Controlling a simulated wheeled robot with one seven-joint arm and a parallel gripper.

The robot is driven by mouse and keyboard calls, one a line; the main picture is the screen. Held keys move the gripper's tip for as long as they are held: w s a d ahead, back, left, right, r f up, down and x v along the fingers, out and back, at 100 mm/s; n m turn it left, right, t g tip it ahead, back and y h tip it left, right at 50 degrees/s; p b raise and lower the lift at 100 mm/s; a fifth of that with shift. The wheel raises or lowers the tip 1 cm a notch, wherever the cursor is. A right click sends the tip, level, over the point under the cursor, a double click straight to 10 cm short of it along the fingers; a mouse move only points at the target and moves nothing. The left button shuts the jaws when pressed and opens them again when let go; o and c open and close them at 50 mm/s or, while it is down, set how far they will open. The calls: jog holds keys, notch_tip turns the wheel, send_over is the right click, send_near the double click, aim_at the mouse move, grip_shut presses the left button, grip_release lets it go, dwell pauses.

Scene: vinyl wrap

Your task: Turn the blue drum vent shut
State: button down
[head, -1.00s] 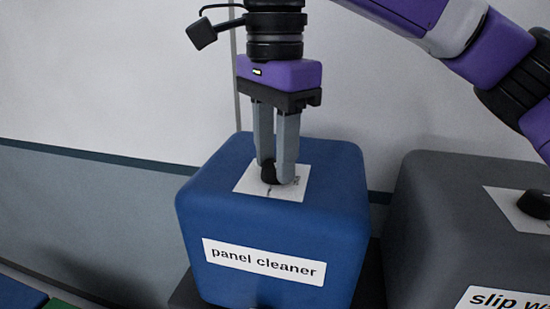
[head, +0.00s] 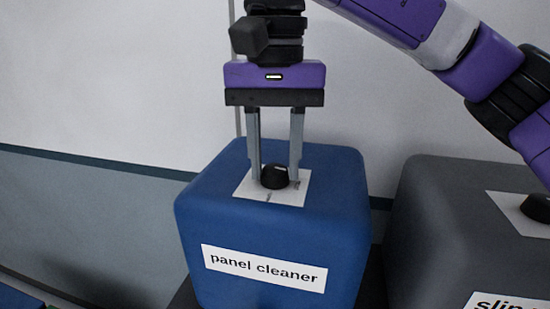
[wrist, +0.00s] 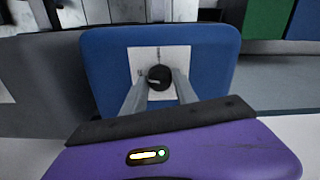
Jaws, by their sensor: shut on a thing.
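The blue drum (head: 270,232) carries a "panel cleaner" label on its front. On its top is a white square plate (head: 262,193) with a black round vent knob (head: 275,176). The knob (wrist: 160,77) also shows in the wrist view, with a pale mark on its face and tick marks on the plate. My gripper (head: 275,180) points straight down over the drum. Its two grey fingers are shut on the knob, one on its left side and one on its right.
A dark grey drum (head: 440,215) stands close on the right, with its own white plate and black knob (head: 537,207). A plain wall is behind. Green (wrist: 266,18) and blue surfaces show at the wrist view's upper right.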

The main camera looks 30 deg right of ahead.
aim_at(275, 169)
jog(key=shift+n, duration=1.1)
jog(key=c, duration=1)
grip_release()
jog(key=shift+o, duration=0.2)
jog(key=shift+r, duration=0.1)
jog(key=shift+r+b, duration=0.4)
jog(key=shift+r, duration=3.45)
jog(key=shift+s+a, duration=0.1)
